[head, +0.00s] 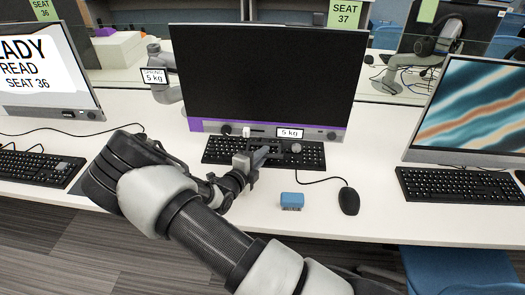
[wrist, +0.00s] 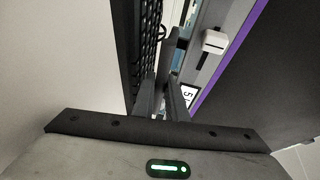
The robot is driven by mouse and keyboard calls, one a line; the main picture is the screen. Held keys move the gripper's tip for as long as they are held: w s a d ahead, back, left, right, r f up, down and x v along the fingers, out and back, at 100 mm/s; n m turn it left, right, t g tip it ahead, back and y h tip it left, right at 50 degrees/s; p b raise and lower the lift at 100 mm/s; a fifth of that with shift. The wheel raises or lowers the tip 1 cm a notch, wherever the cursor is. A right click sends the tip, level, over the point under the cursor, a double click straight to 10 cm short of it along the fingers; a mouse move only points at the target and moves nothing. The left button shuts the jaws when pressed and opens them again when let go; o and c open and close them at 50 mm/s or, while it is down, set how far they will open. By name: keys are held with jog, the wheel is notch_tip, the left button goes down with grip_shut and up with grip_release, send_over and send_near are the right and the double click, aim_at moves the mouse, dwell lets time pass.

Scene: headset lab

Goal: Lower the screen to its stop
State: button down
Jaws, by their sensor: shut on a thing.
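The black screen (head: 265,75) stands upright at the middle seat, with a grey and purple strip (head: 205,127) along its lower edge. The strip carries dark round knobs, a white slider and a "5 kg" label (head: 290,133). My gripper (head: 262,157) is low in front of the screen, over the keyboard. In the wrist view, my gripper (wrist: 170,105) is shut on a dark bar (wrist: 176,58) beside the strip; I cannot tell how the bar joins the screen. The white slider (wrist: 215,42) is close by. The screen's stop cannot be made out.
A black keyboard (head: 220,151) lies under my gripper. A blue block (head: 292,201) and a black mouse (head: 348,201) lie in front. A grey jointed support (head: 165,78) with a "SPRING 5 kg" tag (head: 153,76) shows behind the screen's left. Other monitors stand on both sides. The front desk is mostly clear.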

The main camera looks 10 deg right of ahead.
jog(key=shift+s+f, duration=0.15)
jog(key=shift+f, duration=0.25)
jog(key=c, duration=1.8)
grip_release()
jog(key=shift+o, duration=0.2)
jog(key=shift+s+a+r, duration=0.1)
jog(key=shift+a+r, duration=0.05)
jog(key=shift+a, duration=0.05)
jog(key=p+v, duration=0.2)
jog(key=v, duration=1.5)
jog(key=shift+d, duration=0.1)
